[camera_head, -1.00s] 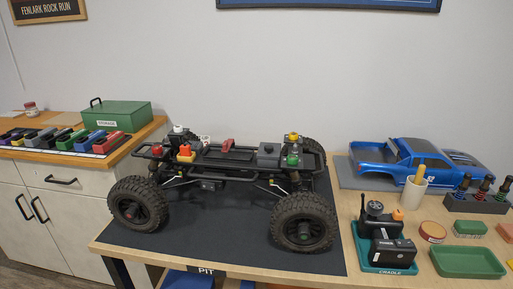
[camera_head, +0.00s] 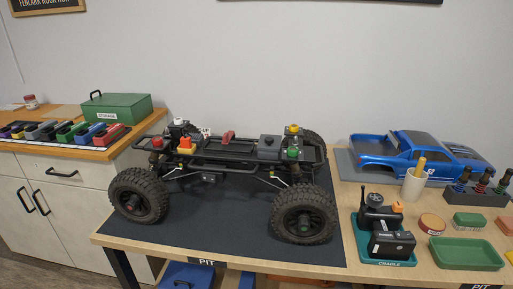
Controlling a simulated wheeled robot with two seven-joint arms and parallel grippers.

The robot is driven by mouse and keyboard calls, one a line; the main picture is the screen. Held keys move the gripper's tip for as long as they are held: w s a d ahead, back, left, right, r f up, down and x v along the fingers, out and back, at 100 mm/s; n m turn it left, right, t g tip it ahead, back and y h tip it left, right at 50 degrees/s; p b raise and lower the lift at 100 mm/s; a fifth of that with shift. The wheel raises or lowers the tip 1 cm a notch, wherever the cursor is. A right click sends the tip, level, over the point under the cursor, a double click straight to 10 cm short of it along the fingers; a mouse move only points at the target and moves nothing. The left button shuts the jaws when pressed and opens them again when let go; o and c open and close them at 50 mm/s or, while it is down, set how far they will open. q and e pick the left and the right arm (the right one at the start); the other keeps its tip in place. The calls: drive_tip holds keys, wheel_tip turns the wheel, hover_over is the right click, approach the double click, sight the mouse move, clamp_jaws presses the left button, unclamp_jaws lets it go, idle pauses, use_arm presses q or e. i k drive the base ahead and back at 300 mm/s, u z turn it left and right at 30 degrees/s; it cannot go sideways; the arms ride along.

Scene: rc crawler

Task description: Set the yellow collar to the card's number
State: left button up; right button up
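The RC crawler chassis (camera_head: 225,160) stands on a dark mat on the workbench. A yellow collar (camera_head: 293,129) sits at the top of the shock at its far right corner. A green collar (camera_head: 292,153) is at the near right, a red one (camera_head: 158,142) at the near left, and a white one (camera_head: 179,123) at the far left. A small pale card (camera_head: 206,132) is partly visible behind the chassis's left end; no number is readable. Neither gripper is in view.
A radio in a green cradle (camera_head: 385,255), a cup (camera_head: 413,185), a green tray (camera_head: 466,254) and a blue body shell (camera_head: 420,158) fill the bench's right side. A left counter holds a green storage box (camera_head: 115,108) and several coloured blocks. The mat's front is clear.

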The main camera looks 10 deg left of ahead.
sight(293, 129)
drive_tip(key=u, duration=2.6)
drive_tip(key=k, duration=1.1)
drive_tip(key=z, duration=1.55)
drive_tip(key=i, duration=0.5)
drive_tip(key=z, duration=0.05)
